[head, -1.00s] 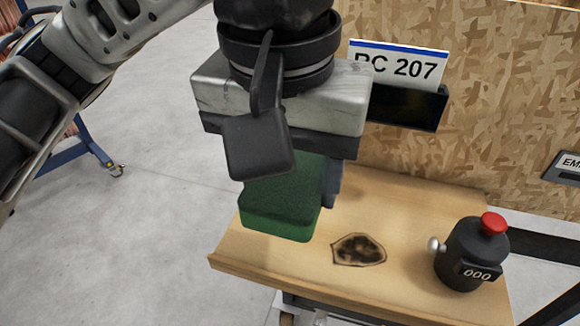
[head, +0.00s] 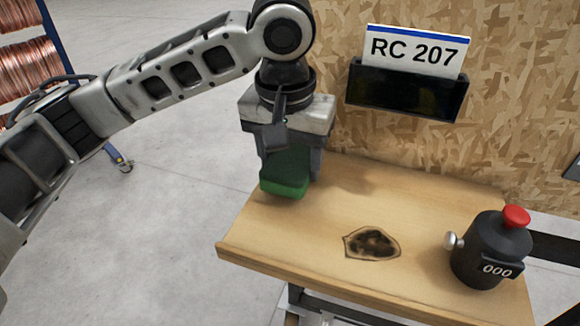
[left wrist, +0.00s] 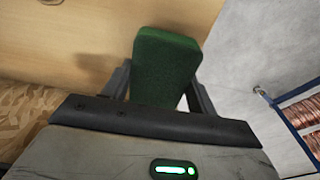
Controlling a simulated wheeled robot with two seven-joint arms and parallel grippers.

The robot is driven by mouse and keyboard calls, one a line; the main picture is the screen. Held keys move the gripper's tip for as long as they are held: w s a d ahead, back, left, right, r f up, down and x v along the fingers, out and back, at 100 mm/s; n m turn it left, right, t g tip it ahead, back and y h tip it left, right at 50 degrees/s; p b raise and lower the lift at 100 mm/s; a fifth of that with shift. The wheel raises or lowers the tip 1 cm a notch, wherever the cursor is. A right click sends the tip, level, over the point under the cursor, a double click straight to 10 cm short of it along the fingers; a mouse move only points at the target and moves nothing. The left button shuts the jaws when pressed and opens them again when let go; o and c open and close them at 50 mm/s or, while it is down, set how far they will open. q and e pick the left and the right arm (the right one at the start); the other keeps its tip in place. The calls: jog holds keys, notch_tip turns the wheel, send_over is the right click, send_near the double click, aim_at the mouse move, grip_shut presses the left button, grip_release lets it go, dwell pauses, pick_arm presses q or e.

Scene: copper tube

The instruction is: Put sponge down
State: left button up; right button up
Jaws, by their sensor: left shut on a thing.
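The green sponge (head: 285,183) is in my left gripper (head: 300,172), at the back left of the wooden table (head: 330,205). The gripper points down and is shut on the sponge, with its lower part showing below the fingers. In the left wrist view the sponge (left wrist: 165,65) sits between the two fingers (left wrist: 158,88), with the tabletop behind it. The sponge is close to the tabletop; I cannot tell whether it touches. My right gripper is not in view.
A dark burn mark (head: 372,244) lies on the table. A black device with a red knob (head: 490,250) stands at the right. A chipboard wall with an "RC 207" sign (head: 415,50) in a black holder rises behind.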

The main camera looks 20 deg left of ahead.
aim_at(286, 166)
pick_arm(q)
jog(key=shift+f, duration=0.85)
jog(key=o, duration=0.9)
jog(key=shift+f, duration=0.15)
jog(key=r, duration=0.4)
jog(key=s+r+p, duration=0.1)
jog(key=r, duration=0.3)
jog(key=r+p, duration=0.1)
jog(key=r, duration=0.3)
jog(key=shift+s+r, duration=0.15)
jog(key=shift+s, duration=0.1)
